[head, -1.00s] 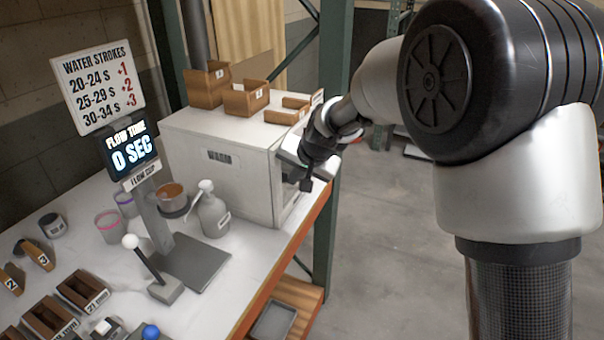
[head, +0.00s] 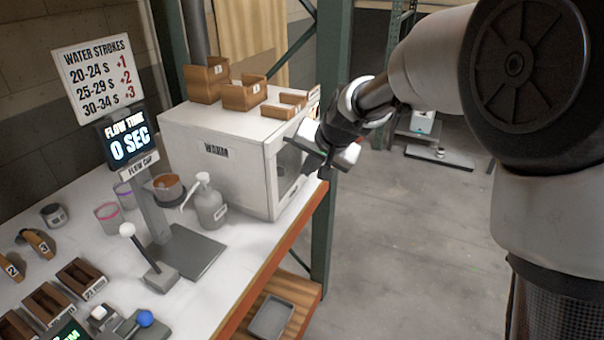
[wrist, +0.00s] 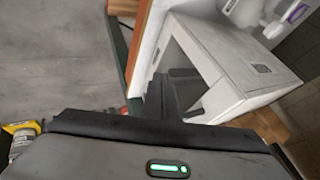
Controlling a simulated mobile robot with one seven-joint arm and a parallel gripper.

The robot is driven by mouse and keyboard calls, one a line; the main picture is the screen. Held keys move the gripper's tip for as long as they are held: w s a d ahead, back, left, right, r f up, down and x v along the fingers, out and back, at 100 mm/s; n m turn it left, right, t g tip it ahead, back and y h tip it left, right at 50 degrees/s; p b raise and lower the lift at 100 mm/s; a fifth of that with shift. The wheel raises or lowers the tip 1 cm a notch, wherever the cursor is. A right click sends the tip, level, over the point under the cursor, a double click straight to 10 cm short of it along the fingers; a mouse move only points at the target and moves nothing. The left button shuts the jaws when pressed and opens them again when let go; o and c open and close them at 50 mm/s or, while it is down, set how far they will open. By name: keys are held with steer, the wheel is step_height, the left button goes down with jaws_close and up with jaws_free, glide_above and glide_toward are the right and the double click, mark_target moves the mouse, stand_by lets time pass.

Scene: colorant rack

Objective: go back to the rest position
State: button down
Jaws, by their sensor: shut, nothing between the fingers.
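My gripper (head: 324,172) is shut and empty. In the head view it hangs in the air just right of the white WARM cabinet (head: 215,180), near the cabinet's right-hand face. The arm runs from it to the upper right. In the wrist view the white cabinet (wrist: 240,70) shows beyond the gripper, with a dark opening on its near side. The fingers show as dark shapes in front of that opening (wrist: 180,92). I cannot tell from the wrist view how far they stand from the cabinet.
Wooden boxes (head: 243,95) stand on the cabinet. The bench holds a pump bottle (head: 211,208), a flow cup stand (head: 152,210), a lever (head: 150,262) and wooden trays. A green post (head: 330,110) rises behind the gripper.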

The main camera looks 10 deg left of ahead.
steer(key=s+d+r+h+p, duration=0.2)
steer(key=s+d+r+p, duration=0.4)
steer(key=s+d+r, duration=0.85)
steer(key=s+d+r+n+h+p, duration=0.1)
steer(key=s+d+p, duration=0.3)
steer(key=s+d, duration=1)
steer(key=shift+d+r+h, duration=0.3)
steer(key=shift+r+h, duration=0.4)
steer(key=shift+h, duration=0.2)
steer(key=shift+a, duration=0.15)
